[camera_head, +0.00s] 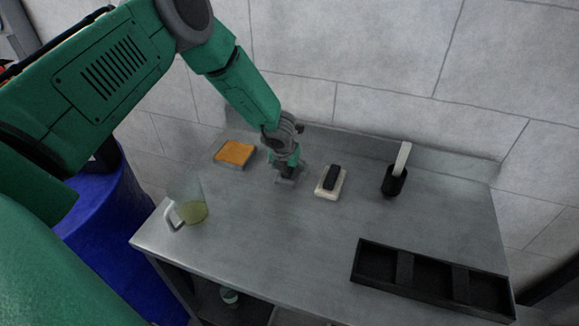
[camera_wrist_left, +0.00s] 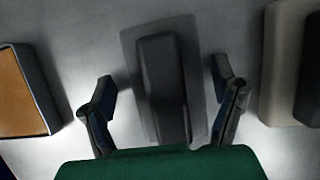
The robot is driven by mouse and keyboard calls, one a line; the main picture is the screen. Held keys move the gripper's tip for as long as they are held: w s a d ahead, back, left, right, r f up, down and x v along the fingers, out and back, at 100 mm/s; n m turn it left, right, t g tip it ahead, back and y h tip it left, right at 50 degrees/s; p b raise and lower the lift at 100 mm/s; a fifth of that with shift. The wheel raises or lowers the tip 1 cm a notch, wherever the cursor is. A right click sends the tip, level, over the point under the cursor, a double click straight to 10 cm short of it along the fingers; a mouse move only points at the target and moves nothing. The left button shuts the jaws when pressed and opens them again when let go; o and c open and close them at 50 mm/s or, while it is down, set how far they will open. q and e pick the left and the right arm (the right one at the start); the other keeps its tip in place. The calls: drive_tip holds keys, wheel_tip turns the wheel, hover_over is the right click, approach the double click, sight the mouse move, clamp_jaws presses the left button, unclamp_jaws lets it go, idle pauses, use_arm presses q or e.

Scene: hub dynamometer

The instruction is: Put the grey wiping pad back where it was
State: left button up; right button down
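The grey wiping pad (camera_wrist_left: 194,110) lies flat in the left wrist view, a thin grey plate with a dark raised handle (camera_wrist_left: 162,75) along its middle. My left gripper (camera_wrist_left: 164,88) is open, with one finger on each side of the pad and gaps between the fingers and the handle. In the head view my left gripper (camera_head: 287,177) is low over the back of the steel table and mostly hides the pad. My right gripper is not in view.
On the steel table (camera_head: 270,235), an orange-topped block (camera_head: 235,153) lies left of the gripper and a cream block with a black top (camera_head: 328,190) right. A jug (camera_head: 192,212) stands front left, a black holder (camera_head: 393,182) with a white handle back right, a black compartment tray (camera_head: 405,268) front right.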

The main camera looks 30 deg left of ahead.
use_arm(q)
drive_tip(key=v, duration=1.1)
drive_tip(key=shift+r+b, duration=0.15)
drive_tip(key=shift+b, duration=0.15)
drive_tip(key=shift+s+d+r, duration=0.2)
drive_tip(key=shift+r, duration=0.4)
drive_tip(key=shift+a, duration=0.1)
